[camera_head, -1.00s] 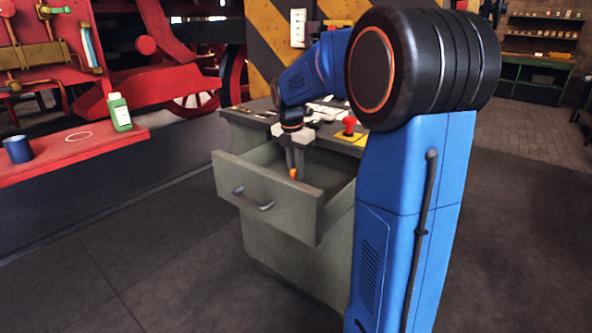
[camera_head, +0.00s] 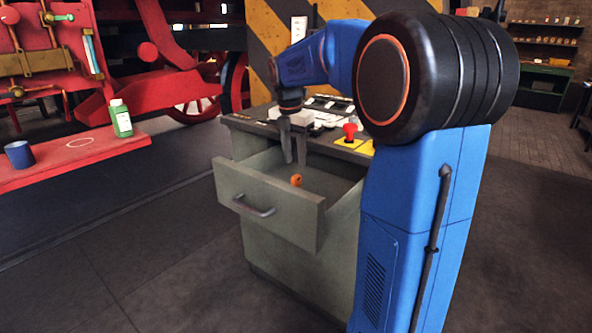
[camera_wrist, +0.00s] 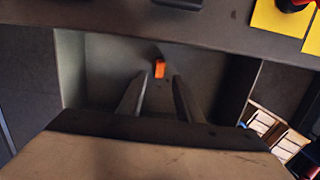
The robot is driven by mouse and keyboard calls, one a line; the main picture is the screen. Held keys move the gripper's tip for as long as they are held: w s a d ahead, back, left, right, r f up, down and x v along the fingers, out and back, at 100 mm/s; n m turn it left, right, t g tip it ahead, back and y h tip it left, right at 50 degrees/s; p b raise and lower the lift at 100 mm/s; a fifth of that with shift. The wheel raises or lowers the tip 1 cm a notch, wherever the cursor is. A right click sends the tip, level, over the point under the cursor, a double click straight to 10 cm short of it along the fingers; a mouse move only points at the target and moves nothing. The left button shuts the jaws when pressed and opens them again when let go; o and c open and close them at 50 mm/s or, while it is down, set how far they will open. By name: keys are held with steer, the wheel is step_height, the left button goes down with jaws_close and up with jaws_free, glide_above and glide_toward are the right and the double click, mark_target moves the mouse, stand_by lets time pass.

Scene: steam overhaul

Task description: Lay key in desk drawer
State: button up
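The key, with an orange head (camera_head: 296,180), is inside the open desk drawer (camera_head: 268,199). In the wrist view the orange key (camera_wrist: 159,68) lies on the drawer floor (camera_wrist: 115,60), with a small dark part beside it. My gripper (camera_head: 295,162) hangs over the drawer, above the key and apart from it. In the wrist view my gripper's two fingers (camera_wrist: 158,92) are spread with nothing between them. The drawer's front panel hides part of its floor in the head view.
The desk top (camera_head: 262,124) holds a red button (camera_head: 350,130) on a yellow base at the right. A red shelf (camera_head: 75,152) at the left bears a blue mug (camera_head: 19,154) and a green bottle (camera_head: 121,118). The floor in front of the desk is clear.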

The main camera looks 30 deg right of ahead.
mark_target(294, 177)
steer(key=r, duration=0.4)
steer(key=shift+s+a+r, duration=0.1)
steer(key=shift+a+r, duration=0.15)
stand_by(0.3)
